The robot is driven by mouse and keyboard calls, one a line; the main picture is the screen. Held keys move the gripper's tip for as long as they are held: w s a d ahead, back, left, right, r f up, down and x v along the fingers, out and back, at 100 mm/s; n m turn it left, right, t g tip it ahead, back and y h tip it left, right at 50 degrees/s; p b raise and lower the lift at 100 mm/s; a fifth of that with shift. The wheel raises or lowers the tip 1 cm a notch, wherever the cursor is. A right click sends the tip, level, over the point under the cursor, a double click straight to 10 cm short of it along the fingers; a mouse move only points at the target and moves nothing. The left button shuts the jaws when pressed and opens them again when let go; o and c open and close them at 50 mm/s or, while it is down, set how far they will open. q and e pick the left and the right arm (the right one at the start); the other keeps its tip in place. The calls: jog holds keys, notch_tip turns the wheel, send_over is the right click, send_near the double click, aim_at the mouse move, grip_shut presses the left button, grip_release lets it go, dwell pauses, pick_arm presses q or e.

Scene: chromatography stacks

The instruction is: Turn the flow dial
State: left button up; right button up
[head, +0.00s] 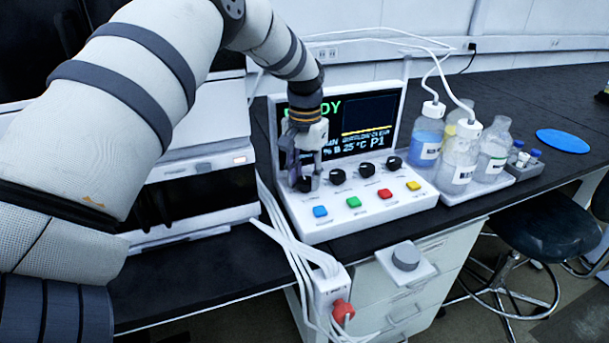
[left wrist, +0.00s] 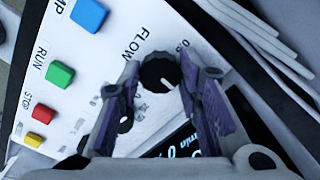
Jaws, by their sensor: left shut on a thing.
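The flow dial is a small black knob with a white pointer line (left wrist: 159,72), beside the printed word FLOW in the left wrist view. It is the leftmost knob (head: 308,184) on the white control panel (head: 330,230) in the head view, partly hidden by the gripper. My left gripper (head: 303,176) reaches down from above and is shut on the dial. In the left wrist view its two purple-grey fingers (left wrist: 160,78) stand on either side of the knob. My right gripper is not in view.
Several other black knobs (head: 367,170) and coloured buttons (head: 354,202) sit close by on the panel. Its screen (head: 368,122) rises just behind the gripper. Capped bottles (head: 461,155) stand to the right. White cables (head: 284,225) run along the panel's left side.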

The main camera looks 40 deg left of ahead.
aim_at(305, 181)
pick_arm(q)
jog(key=m, duration=0.6)
jog(key=shift+m, duration=0.4)
dwell(0.4)
jog(key=o, duration=1.1)
jog(key=shift+o, duration=0.2)
jog(key=shift+a, duration=0.1)
notch_tip(305, 181, up, 12)
jog(key=shift+f, duration=0.15)
